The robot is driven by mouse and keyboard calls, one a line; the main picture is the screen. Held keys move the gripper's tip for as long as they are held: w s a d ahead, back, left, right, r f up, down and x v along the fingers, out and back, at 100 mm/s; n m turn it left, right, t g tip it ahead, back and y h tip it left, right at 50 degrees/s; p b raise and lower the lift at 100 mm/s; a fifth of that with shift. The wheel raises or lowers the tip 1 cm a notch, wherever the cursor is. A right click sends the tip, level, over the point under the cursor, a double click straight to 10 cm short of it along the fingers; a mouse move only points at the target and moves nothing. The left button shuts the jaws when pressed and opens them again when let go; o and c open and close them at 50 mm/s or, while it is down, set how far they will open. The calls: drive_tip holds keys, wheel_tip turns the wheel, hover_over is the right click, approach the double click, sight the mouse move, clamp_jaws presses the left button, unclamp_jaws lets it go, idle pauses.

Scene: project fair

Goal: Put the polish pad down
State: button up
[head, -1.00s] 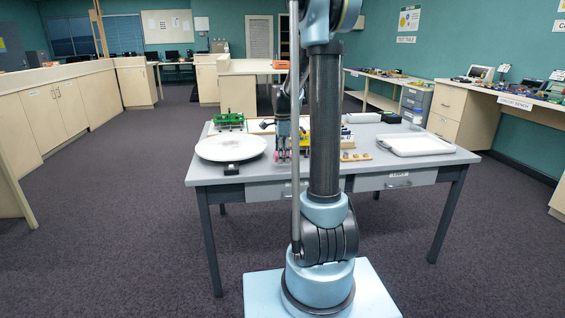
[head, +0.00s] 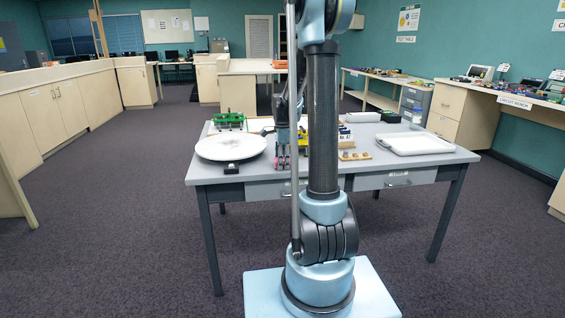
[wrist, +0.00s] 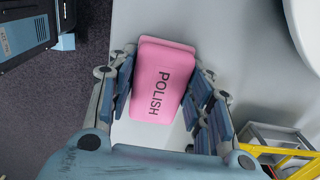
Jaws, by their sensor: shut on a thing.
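The polish pad (wrist: 161,84) is a pink block with rounded edges, marked POLISH, in the middle of the wrist view. My gripper (wrist: 158,95) has its blue-padded fingers on both sides of the pad and is shut on it. In the head view my gripper (head: 283,160) is low over the front part of the grey table (head: 262,182), right of the round white plate. A little pink shows between the fingers there. I cannot tell whether the pad touches the table top.
The round white plate (head: 231,146) is on the table's left, with a green item (head: 229,120) behind it. A yellow frame (wrist: 280,148) is close to my gripper's right fingers. A white tray (head: 414,144) lies on the right. The table's front edge is near.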

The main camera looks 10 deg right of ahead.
drive_tip(key=o, duration=0.8)
drive_tip(key=shift+s+f, duration=0.15)
drive_tip(key=o, duration=0.4)
drive_tip(key=shift+f, duration=0.1)
drive_tip(key=shift+w+f, duration=0.15)
drive_tip(key=shift+w, duration=0.05)
wheel_tip(320, 180, up, 18)
drive_tip(key=s+f+n+t, duration=0.15)
drive_tip(key=s+n, duration=0.35)
drive_tip(key=s, duration=0.5)
drive_tip(key=s+f+n, duration=0.3)
drive_tip(key=s+n, duration=0.1)
drive_tip(key=s, duration=0.5)
drive_tip(key=s+f+n, duration=0.9)
drive_tip(key=s+f, duration=0.4)
drive_tip(key=s, duration=0.3)
drive_tip(key=shift+d+f+t, duration=0.15)
drive_tip(key=shift+d+t, duration=0.2)
drive_tip(key=shift+d, duration=0.1)
